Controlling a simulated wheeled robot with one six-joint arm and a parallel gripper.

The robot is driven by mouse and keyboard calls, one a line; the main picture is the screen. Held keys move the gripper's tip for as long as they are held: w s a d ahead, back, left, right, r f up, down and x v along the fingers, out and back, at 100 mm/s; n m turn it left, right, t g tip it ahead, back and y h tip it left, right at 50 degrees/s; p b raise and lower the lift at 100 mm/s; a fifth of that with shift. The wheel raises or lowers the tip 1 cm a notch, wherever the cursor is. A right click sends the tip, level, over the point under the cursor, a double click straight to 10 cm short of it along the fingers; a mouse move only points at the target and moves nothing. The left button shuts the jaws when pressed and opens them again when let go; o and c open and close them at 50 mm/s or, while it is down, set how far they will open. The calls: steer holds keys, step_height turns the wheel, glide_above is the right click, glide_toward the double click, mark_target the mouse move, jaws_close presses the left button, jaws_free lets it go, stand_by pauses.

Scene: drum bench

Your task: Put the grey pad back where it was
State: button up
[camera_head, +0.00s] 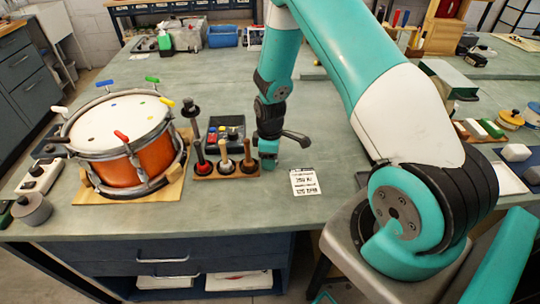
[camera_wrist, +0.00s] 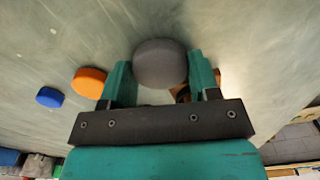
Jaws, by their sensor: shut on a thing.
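The grey pad (camera_wrist: 160,63) is a dark, rounded piece between the two teal fingers of my gripper (camera_wrist: 161,80) in the wrist view. My gripper is shut on it. In the head view my gripper (camera_head: 268,163) points down low over the bench, just right of a wooden rack. The pad cannot be made out there. In the wrist view an orange round piece (camera_wrist: 89,82) lies just left of the left finger, and a blue round piece (camera_wrist: 49,97) lies farther left.
The wooden rack (camera_head: 229,173) holds several upright handled pieces. Behind it is a dark box with coloured parts (camera_head: 226,130). An orange drum (camera_head: 118,170) stands to the left. A printed card (camera_head: 305,182) lies right of my gripper. The bench behind my gripper is mostly clear.

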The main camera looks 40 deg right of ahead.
steer(key=shift+f, duration=0.2)
steer(key=o, duration=1)
steer(key=shift+r, duration=0.15)
